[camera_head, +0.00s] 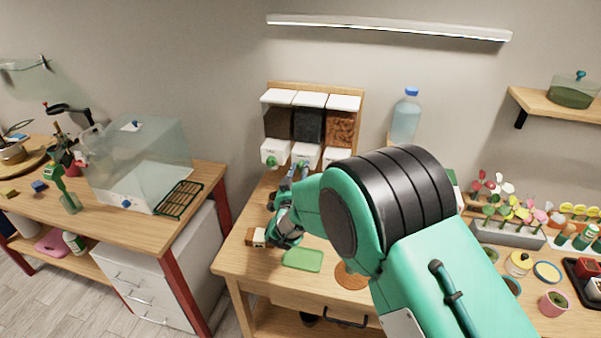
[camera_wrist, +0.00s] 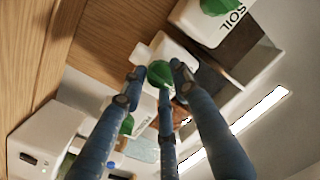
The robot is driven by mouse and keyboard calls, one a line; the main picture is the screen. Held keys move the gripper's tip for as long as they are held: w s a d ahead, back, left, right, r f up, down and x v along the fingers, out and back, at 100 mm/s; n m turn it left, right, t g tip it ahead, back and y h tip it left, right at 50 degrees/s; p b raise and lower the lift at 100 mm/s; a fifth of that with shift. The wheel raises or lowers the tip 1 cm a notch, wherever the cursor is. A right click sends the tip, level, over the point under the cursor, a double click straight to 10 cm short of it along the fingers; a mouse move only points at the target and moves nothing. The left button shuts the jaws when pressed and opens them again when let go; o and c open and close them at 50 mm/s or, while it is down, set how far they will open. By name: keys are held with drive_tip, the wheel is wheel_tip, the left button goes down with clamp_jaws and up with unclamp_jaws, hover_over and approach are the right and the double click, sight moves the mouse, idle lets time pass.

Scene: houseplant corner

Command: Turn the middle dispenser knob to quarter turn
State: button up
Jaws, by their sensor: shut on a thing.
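The dispenser unit stands against the wall with three white-lidded bins side by side. The middle dispenser (camera_head: 306,151) has my gripper (camera_head: 301,168) in front of it; its knob is hidden there. In the wrist view the green middle knob (camera_wrist: 160,73) sits between the fingertips of my gripper (camera_wrist: 155,78), which is shut on it. The left dispenser's green knob (camera_head: 272,162) is free; the wrist view shows its label SOIL (camera_wrist: 226,22). Another green knob (camera_wrist: 127,125), on the third dispenser, shows partly behind my fingers. The middle knob's exact angle is hard to tell.
A green tray (camera_head: 303,260) and a round cork mat (camera_head: 350,277) lie on the table below my arm. A water bottle (camera_head: 405,117) stands right of the dispensers. A clear case (camera_head: 140,165) stands on the left table. My arm hides much of the table.

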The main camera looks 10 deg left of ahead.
drive_tip(key=shift+f+m, duration=0.25)
drive_tip(key=shift+m, duration=0.05)
drive_tip(key=shift+a+f+m+b, duration=0.1)
drive_tip(key=shift+m+b, duration=0.95)
drive_tip(key=shift+m, duration=0.15)
drive_tip(key=m, duration=0.5)
drive_tip(key=shift+s+m+t, duration=0.1)
drive_tip(key=shift+m+t, duration=0.2)
drive_tip(key=m, duration=0.4)
drive_tip(key=shift+a+m+h, duration=0.15)
drive_tip(key=shift+m+h, duration=0.15)
drive_tip(key=shift+m, duration=0.1)
drive_tip(key=m, duration=0.5)
drive_tip(key=shift+a+h, duration=0.1)
drive_tip(key=shift+h, duration=0.2)
